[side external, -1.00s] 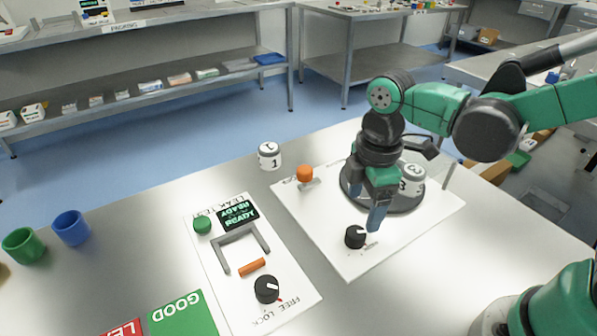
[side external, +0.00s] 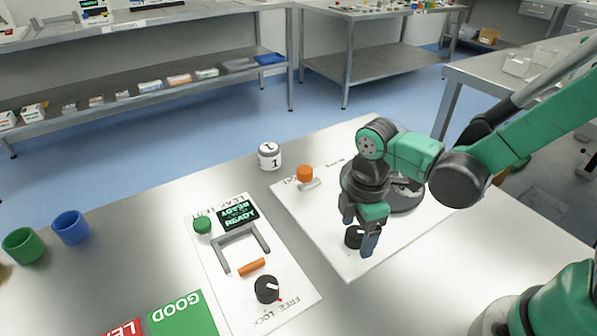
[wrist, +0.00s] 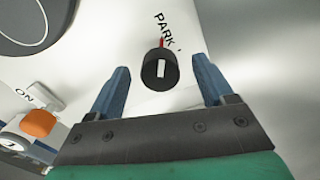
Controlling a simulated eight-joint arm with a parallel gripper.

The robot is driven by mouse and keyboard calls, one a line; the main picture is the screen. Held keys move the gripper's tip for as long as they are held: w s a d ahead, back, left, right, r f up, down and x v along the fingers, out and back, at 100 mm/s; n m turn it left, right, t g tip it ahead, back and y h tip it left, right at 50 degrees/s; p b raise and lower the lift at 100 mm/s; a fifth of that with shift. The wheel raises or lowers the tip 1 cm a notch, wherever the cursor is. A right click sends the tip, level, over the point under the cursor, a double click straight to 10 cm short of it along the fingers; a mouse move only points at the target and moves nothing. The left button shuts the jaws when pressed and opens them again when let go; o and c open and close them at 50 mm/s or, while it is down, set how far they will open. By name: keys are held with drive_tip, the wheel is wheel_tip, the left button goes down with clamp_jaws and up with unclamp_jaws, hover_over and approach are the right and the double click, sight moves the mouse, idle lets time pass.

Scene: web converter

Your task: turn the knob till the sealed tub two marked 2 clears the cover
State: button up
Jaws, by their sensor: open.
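My gripper (side external: 359,230) is open over the black knob (side external: 352,238) on the white panel (side external: 340,262). In the wrist view the knob (wrist: 160,72) stands between the open fingers (wrist: 160,66), apart from both. Its white line points roughly toward a red mark by the word PARK. A dark round disc (side external: 408,201) lies behind my arm, largely hidden; its edge shows in the wrist view (wrist: 30,45). I cannot make out a tub marked 2 or the cover. A white tub marked 1 (side external: 270,156) stands behind the panel.
Cups and the GOOD mat (side external: 182,315) are further left.

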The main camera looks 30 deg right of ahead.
clamp_jaws()
drive_tip(key=shift+m, duration=0.3)
drive_tip(key=m, duration=0.5)
drive_tip(key=shift+m, duration=0.3)
drive_tip(key=m, duration=0.5)
drive_tip(key=shift+s, duration=0.1)
drive_tip(key=m, duration=0.6)
drive_tip(key=shift+m, duration=0.4)
drive_tip(key=m, duration=0.5)
drive_tip(key=shift+a+m, duration=0.1)
drive_tip(key=shift+m, duration=0.2)
